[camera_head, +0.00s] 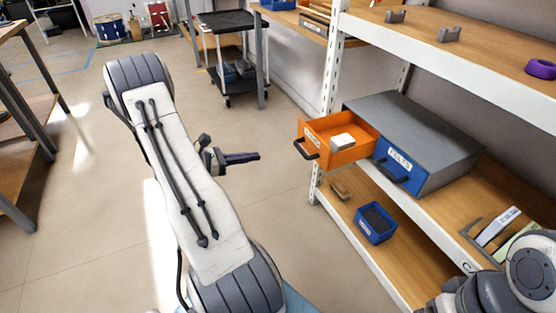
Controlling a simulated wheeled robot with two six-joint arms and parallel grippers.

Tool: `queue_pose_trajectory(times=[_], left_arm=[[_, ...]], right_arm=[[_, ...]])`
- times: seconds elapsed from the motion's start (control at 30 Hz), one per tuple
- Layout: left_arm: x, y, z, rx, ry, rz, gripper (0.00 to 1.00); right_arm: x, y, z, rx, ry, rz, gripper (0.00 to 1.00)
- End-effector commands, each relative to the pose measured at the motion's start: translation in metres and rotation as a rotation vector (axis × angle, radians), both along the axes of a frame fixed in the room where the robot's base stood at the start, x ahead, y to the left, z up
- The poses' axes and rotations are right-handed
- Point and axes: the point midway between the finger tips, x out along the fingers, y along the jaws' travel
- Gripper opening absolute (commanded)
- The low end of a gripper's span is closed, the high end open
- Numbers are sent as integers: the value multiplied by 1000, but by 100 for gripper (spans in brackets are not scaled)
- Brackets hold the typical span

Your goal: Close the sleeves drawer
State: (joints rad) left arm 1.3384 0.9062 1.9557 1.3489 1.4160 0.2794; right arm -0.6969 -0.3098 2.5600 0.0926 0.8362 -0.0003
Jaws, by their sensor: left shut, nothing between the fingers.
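The orange drawer (345,153) is pulled out of the grey cabinet (425,128) on the shelf. It has a dark handle (306,148), a small label too small to read, and a white item (342,141) inside. The blue drawer (396,165) beside it is shut. My left gripper (256,156) is shut and empty, in the air to the left of the orange drawer's handle and apart from it. My right gripper is out of view; part of my right arm shows at the lower right.
White-framed shelving (329,100) stands on the right, its upright close behind the orange drawer. A blue bin (375,223) sits on the lower shelf. A trolley (232,55) stands at the back. Open floor lies left of the shelving.

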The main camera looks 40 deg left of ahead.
Motion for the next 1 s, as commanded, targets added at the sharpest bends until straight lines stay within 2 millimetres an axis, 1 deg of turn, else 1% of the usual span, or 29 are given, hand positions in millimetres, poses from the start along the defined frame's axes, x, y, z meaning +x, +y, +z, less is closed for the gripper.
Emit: queue_pose_trajectory(times=[0.17, 0.4, 0.6, 0.7, 0.8, 1.0], left_arm=[[25, -13, -7, 0, 0, -7, 0], [72, -34, -19, 1, 0, -9, 0], [103, -47, -26, 1, 2, -8, 0], [113, -51, -28, 1, 2, -7, 0], [119, -53, -28, 1, 2, -5, 0], [122, -54, -28, 2, 2, -5, 0]], right_arm=[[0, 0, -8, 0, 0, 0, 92], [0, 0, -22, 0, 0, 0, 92], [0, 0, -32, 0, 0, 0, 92], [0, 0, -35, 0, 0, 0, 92], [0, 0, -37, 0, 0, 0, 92], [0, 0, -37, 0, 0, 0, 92]])
